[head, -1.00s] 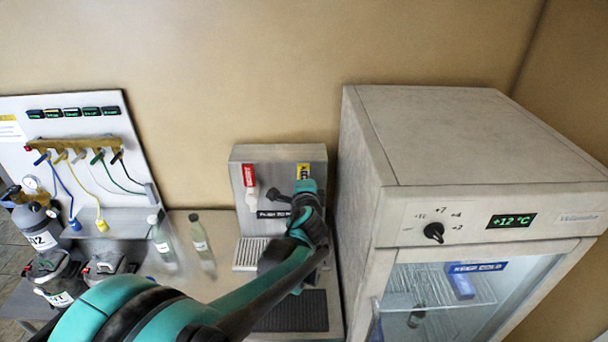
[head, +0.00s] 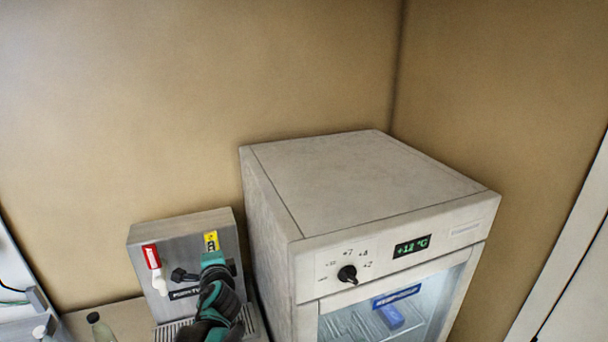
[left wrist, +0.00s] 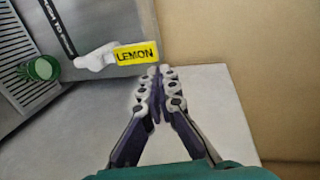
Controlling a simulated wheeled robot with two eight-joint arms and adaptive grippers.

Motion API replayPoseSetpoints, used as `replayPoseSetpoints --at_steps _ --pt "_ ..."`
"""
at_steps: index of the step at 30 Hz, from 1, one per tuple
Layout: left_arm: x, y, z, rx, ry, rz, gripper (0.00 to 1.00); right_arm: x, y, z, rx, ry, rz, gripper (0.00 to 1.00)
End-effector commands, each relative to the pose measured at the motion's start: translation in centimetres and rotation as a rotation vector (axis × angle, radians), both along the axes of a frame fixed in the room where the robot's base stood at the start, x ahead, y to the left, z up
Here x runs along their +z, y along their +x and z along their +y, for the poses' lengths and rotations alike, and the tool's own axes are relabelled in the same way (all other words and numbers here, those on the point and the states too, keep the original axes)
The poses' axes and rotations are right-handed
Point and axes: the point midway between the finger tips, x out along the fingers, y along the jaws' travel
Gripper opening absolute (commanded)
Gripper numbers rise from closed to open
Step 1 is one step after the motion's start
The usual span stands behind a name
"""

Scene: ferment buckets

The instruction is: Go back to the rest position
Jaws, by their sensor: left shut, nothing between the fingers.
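My left gripper (left wrist: 158,72) is shut with nothing between its fingers in the left wrist view. It is beside the yellow LEMON label (left wrist: 136,54) and white tap of the metal drink dispenser (left wrist: 95,22), apart from them as far as I can tell. In the head view my left arm reaches up in front of the dispenser (head: 140,238), covering part of its front; the fingertips are hard to make out there. A red-labelled tap (head: 151,257) is left of the arm. My right gripper is not in view.
A large grey cooler (head: 340,180) with a dial, a +12 °C display and a glass door stands close to the right of the dispenser. A bottle (head: 98,328) stands on the counter at the lower left. A green round thing (left wrist: 40,68) is near the drip grate.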

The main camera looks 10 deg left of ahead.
Motion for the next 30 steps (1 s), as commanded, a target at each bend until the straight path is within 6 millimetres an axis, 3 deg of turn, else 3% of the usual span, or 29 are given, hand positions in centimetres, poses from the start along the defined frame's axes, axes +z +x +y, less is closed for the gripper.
replayPoseSetpoints --at_steps 5,11,15,19,24,30 --pt "-4.6 -2.8 -1.5 0.045 -0.179 -0.014 0.00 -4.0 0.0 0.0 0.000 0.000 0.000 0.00" --pt "-14.9 -9.8 -5.9 0.166 -0.610 -0.008 0.00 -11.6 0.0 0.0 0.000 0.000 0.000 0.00" --pt "-22.5 -15.1 -10.1 0.264 -0.912 0.034 0.00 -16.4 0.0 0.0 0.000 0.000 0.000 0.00" --pt "-28.3 -19.4 -13.9 0.347 -1.142 0.091 0.00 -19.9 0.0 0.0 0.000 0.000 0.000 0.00" --pt "-32.4 -22.9 -17.2 0.420 -1.321 0.152 0.00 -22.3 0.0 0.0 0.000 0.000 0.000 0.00" --pt "-33.0 -23.9 -18.2 0.442 -1.371 0.173 0.00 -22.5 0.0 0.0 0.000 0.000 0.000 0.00"
